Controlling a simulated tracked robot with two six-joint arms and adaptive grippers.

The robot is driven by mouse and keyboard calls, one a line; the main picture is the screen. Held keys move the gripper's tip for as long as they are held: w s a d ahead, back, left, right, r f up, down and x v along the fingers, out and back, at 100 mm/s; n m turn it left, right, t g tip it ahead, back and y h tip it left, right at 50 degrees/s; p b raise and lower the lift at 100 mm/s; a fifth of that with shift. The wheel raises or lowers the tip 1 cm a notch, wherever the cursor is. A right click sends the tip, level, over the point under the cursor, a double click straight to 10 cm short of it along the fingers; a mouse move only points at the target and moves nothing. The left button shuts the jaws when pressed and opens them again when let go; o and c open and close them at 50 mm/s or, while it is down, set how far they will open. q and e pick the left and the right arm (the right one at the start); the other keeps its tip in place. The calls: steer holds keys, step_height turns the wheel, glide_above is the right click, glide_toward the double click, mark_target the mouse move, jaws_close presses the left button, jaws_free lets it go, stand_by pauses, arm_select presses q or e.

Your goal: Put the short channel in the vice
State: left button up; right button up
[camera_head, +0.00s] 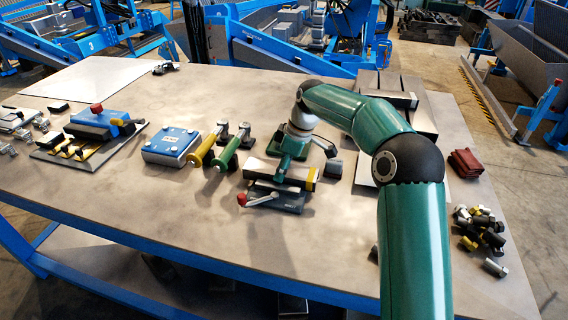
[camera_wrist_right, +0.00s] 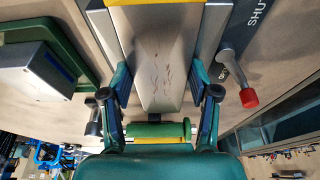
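The short channel (camera_wrist_right: 160,60) is a scratched grey metal piece. In the right wrist view it runs between the two grey jaws of the vice (camera_wrist_right: 213,28), with a yellow band at the top edge. The vice also shows in the head view (camera_head: 274,198), with a red-knobbed lever (camera_head: 242,199) at its front. My right gripper (camera_wrist_right: 160,72) has one finger on each side of the channel, and the fingertips appear to press its sides. In the head view my green right arm hides part of the area. How deep the channel sits is hidden. My left gripper is not in view.
Loose bolts (camera_head: 480,229) and dark red cloths (camera_head: 465,163) lie at the right. The front left of the table is clear.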

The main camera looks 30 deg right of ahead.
steer(key=o, duration=0.4)
steer(key=shift+o, duration=0.2)
steer(key=shift+r, duration=0.15)
steer(key=p+v, duration=0.1)
steer(key=v, duration=1)
steer(key=shift+r, duration=0.4)
steer(key=shift+s, duration=0.1)
